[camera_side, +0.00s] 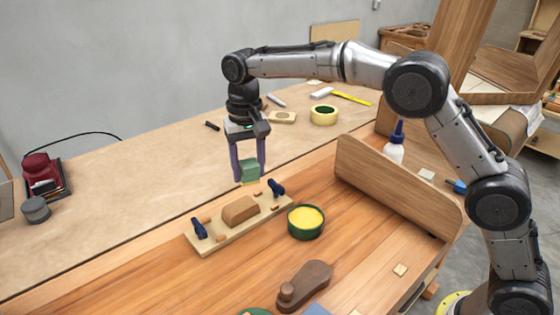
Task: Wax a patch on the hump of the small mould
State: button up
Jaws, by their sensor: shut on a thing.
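The small mould (240,209) is a brown block with a rounded hump on a pale wooden base board (215,238). Blue clamps (199,229) stand at both ends of the board. My gripper (249,172) is shut on a green block (250,170) with a pale yellowish underside. A round green tin (306,222) of yellow wax stands just right of the board. Whether the hump bears wax cannot be told.
A tall curved wooden panel (395,185) and a white glue bottle (394,143) stand at the right. A tape roll (324,115) and tools lie behind.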

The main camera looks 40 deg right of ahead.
aim_at(243, 207)
jog(key=shift+s+a+f, duration=0.15)
jog(key=shift+a+f, duration=0.15)
jog(key=shift+a, duration=0.4)
jog(key=shift+f, duration=3.45)
jog(key=shift+w+f, duration=0.25)
jog(key=shift+w, duration=0.25)
jog(key=shift+w+f, duration=0.25)
jog(key=shift+w, duration=2.25)
jog(key=shift+s, duration=2.75)
jog(key=shift+a, duration=0.1)
jog(key=shift+w, duration=2.85)
jog(key=shift+s, duration=3.05)
jog(key=shift+s+r, duration=0.1)
jog(key=shift+r, duration=3.95)
